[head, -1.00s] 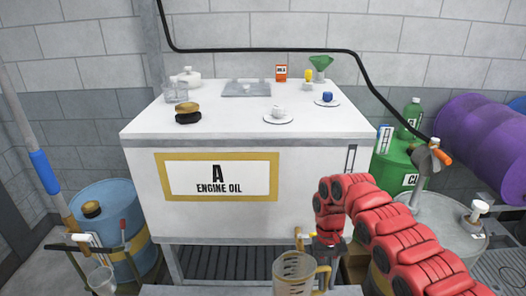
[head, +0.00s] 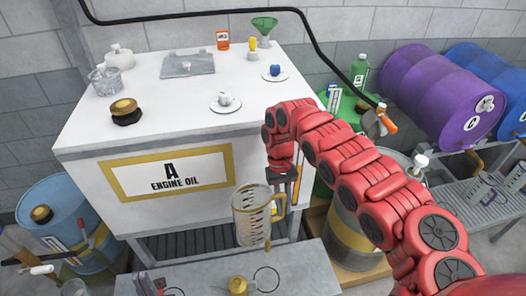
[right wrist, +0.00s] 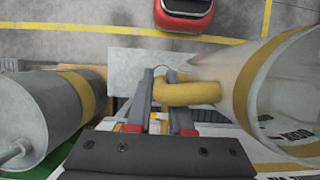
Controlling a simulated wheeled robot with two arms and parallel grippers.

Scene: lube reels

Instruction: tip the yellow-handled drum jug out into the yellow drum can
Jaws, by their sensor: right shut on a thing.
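The clear drum jug (head: 250,220) with a yellow handle hangs upright in front of the white cabinet in the head view. My right gripper (head: 289,190) is shut on its handle (head: 281,203). In the right wrist view, the fingers (right wrist: 160,100) close around the yellow handle (right wrist: 188,94), with the clear jug wall (right wrist: 245,85) to the right. A small yellow can (head: 237,286) stands on the low grey bench, below and apart from the jug. What seem to be my left gripper's fingertips (head: 150,284) show at the bottom edge; their opening is unclear.
The white cabinet (head: 165,140) bears several small items. A grey drum with a yellow band (head: 358,235) stands right of the jug, near my right arm. A blue drum (head: 65,215) is at left. The low bench (head: 310,275) has bare room right of the can.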

